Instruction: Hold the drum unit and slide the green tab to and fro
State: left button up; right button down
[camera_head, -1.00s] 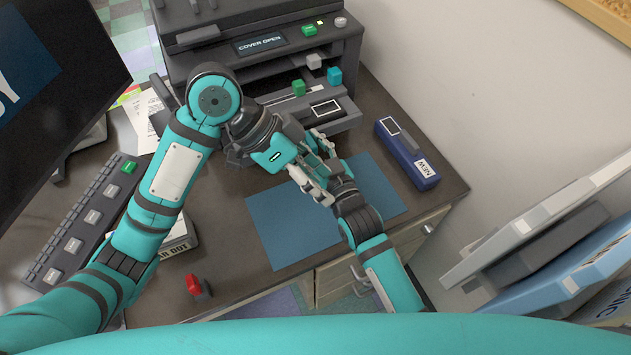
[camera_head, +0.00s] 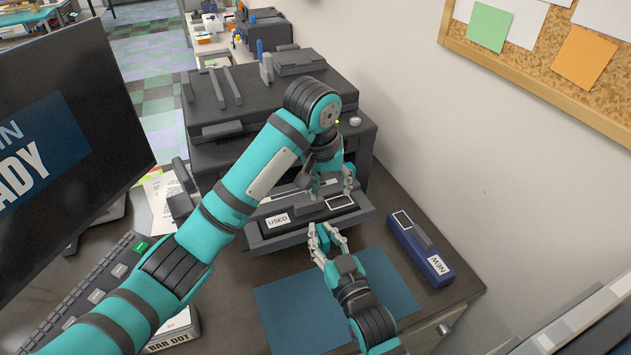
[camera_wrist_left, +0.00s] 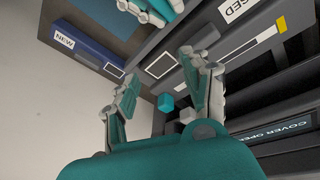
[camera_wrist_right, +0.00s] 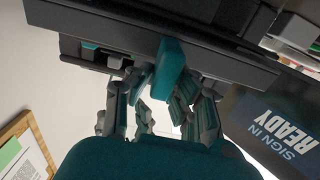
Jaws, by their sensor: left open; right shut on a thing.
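The dark drum unit marked USED (camera_head: 276,220) lies in the pulled-out copier tray (camera_head: 262,243). It also shows in the left wrist view (camera_wrist_left: 245,38). My left gripper (camera_head: 333,186) is open and empty above the tray, close to the copier front; a teal block (camera_wrist_left: 166,102) shows between its fingers in the left wrist view, apart from them. My right gripper (camera_head: 326,236) is at the tray's front edge, shut on a teal handle (camera_wrist_right: 172,62) in the right wrist view. I cannot make out the green tab; my left arm covers much of the copier front.
A blue unit marked NEW (camera_head: 425,250) lies to the right of the tray. A blue mat (camera_head: 290,305) covers the desk in front. The monitor (camera_head: 60,150) and keypad (camera_head: 100,290) are at the left, a wall at the right.

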pick_arm(q)
jog(key=w+a+r+n+t+y, duration=0.1)
jog(key=w+r+n+y, duration=0.25)
jog(key=w+n, duration=0.25)
jog(key=shift+t, duration=0.3)
jog(key=x, duration=1.1)
jog(key=shift+a, duration=0.25)
grip_shut()
